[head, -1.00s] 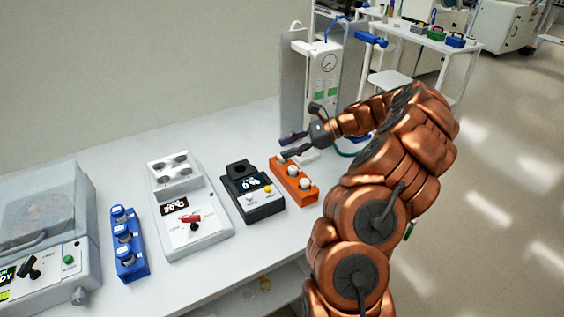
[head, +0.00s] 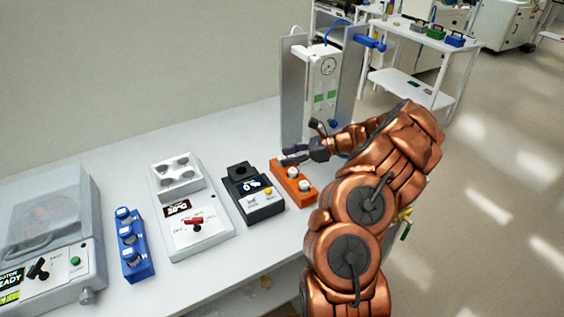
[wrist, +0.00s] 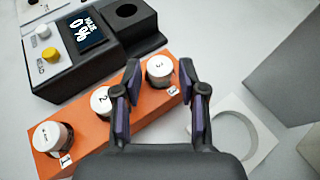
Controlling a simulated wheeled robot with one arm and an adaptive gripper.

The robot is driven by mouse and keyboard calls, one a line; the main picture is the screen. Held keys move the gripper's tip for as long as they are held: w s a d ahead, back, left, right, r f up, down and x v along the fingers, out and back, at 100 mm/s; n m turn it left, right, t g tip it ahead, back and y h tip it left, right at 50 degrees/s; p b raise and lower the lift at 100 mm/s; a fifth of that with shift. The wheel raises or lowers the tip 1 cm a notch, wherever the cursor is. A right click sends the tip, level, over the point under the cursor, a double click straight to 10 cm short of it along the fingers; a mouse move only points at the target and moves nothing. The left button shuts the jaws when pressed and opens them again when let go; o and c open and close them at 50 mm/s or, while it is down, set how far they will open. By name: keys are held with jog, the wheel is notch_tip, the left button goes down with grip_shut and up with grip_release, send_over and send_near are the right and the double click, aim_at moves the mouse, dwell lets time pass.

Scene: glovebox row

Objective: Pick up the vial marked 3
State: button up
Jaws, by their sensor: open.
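The vial marked 3 (wrist: 160,68) has a white cap and stands at one end of the orange rack (wrist: 155,134). Vial 2 (wrist: 102,99) and vial 1 (wrist: 52,137) stand in the same rack. My gripper (wrist: 163,72) is open, its fingertips on either side of vial 3's cap in the picture; whether they touch it I cannot tell. In the head view my gripper (head: 291,156) is over the far end of the orange rack (head: 304,202) and hides vial 3. Two white-capped vials show nearer.
A black device with a display (head: 256,205) stands left of the rack. A white ring-shaped holder (wrist: 262,140) lies close to the right finger. A gauge unit with grey panels (head: 322,95) stands behind. A blue rack (head: 137,262) is farther left.

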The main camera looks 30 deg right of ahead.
jog(key=shift+w+a+f, duration=0.25)
jog(key=shift+w+a, duration=0.15)
jog(key=shift+a, duration=0.1)
grip_shut()
